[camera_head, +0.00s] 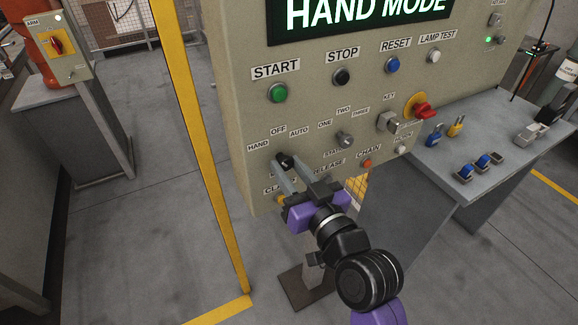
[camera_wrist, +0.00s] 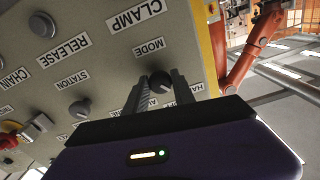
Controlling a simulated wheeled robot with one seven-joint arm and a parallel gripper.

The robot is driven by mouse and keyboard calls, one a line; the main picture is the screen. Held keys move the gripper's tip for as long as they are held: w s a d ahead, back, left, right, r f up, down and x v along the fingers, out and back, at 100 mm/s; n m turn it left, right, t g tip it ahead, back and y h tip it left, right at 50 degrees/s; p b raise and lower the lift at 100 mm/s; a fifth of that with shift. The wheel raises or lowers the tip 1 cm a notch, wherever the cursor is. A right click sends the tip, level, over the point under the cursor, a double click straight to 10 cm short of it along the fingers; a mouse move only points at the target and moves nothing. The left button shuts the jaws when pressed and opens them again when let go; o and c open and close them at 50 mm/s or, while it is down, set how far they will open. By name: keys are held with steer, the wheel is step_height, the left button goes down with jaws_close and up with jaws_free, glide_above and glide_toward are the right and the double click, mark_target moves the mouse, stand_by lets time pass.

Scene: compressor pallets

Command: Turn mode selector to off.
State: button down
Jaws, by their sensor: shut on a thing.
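The mode selector (camera_head: 284,158) is a dark round knob at the lower left of the beige control panel, below the labels HAND, OFF (camera_head: 278,131) and AUTO. My gripper (camera_head: 288,171) reaches up to it from below, its two grey fingers around the knob. In the wrist view the black knob (camera_wrist: 160,84) sits between the fingertips, under the MODE label (camera_wrist: 149,47), and the gripper is shut on it. The fingers partly cover the knob, and I cannot tell where its pointer stands.
START (camera_head: 277,92), STOP and RESET buttons are above. A yellow post (camera_head: 205,150) stands left of the panel. A grey table (camera_head: 470,125) with small parts is at right.

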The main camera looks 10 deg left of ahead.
steer(key=m+p, duration=0.2)
steer(key=m, duration=0.2)
steer(key=shift+r, duration=0.1)
steer(key=shift+m+p, duration=0.65)
steer(key=shift+m, duration=0.85)
steer(key=c, duration=1.1)
jaws_free()
steer(key=shift+s, duration=0.1)
